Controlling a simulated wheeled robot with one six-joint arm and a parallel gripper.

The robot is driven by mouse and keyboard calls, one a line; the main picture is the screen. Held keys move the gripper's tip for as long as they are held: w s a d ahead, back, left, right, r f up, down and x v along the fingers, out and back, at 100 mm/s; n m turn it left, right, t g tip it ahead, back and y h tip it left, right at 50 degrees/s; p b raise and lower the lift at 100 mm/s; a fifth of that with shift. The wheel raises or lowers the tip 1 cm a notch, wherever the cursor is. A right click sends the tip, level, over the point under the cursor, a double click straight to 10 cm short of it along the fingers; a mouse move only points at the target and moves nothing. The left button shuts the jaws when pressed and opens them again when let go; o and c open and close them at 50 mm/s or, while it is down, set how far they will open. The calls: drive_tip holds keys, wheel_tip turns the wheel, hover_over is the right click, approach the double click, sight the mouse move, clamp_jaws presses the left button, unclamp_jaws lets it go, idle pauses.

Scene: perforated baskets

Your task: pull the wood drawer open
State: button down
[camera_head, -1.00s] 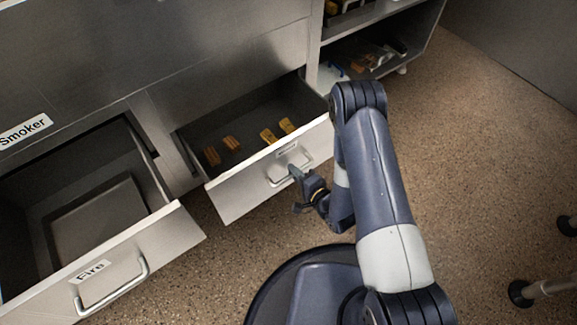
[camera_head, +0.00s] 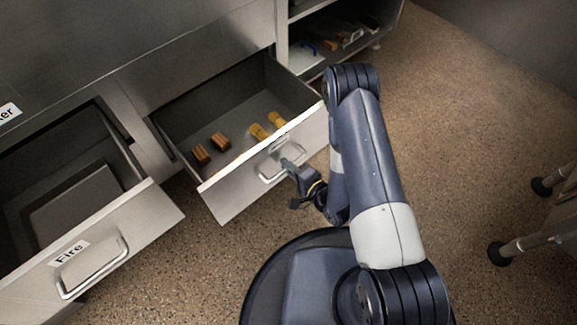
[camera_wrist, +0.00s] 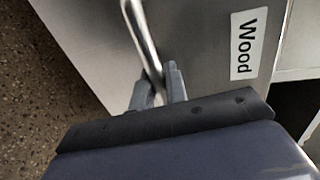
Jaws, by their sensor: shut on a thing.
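The wood drawer (camera_head: 222,192) is a metal drawer that stands well open in the head view, with its inside showing. Its front also fills much of the wrist view (camera_wrist: 195,50), where the label "Wood" (camera_wrist: 243,45) is readable. Its bar handle (camera_head: 268,177) is on the front face, and it shows in the wrist view (camera_wrist: 142,32) too. My gripper (camera_head: 287,166) is at the handle's right part. In the wrist view its two fingers (camera_wrist: 158,88) are closed around the handle bar. Several wood pieces (camera_head: 212,148) lie inside the drawer, some brown and some yellowish.
The "Fire" drawer (camera_head: 140,215) stands open at the left, with a flat box inside. A low shelf (camera_head: 335,35) with items is behind at the top. Legs of a stand (camera_head: 525,242) are at the right. Speckled floor (camera_head: 455,140) is clear on the right.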

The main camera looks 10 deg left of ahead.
drive_tip(key=c, duration=1.5)
unclamp_jaws()
drive_tip(key=shift+d, duration=0.1)
drive_tip(key=p+v, duration=0.2)
drive_tip(key=v, duration=0.5)
drive_tip(key=shift+s, duration=0.2)
drive_tip(key=shift+b+x, duration=0.95)
drive_tip(key=shift+x, duration=2.95)
drive_tip(key=shift+r, duration=0.15)
